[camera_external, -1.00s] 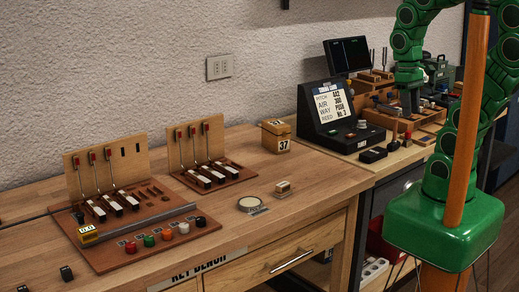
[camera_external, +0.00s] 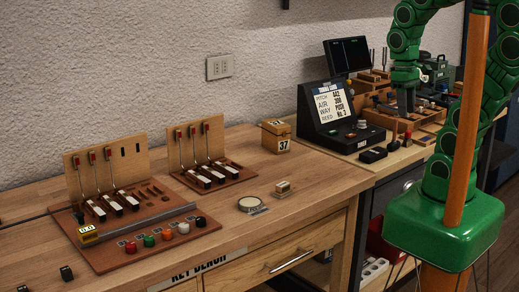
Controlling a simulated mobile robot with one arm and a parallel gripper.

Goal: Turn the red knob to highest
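A red knob (camera_external: 130,247) is the leftmost in a row of coloured knobs along the front of the left brown board (camera_external: 100,262). Any pointer or scale for its setting is too small to read. My gripper (camera_external: 406,108) is far from it, at the back right, pointing down over the wooden trays. Its fingers are small and dark, and I cannot tell whether they are open or hold anything. A small reddish knob-like piece (camera_external: 407,136) stands just below and in front of my gripper.
Green, orange, white and black knobs stand right of the red one. Upright panels with levers (camera_external: 107,172) rise behind. A black console (camera_external: 335,125) with a screen and a wooden box (camera_external: 276,137) stand between there and my gripper. The front middle bench (camera_external: 310,190) is mostly clear.

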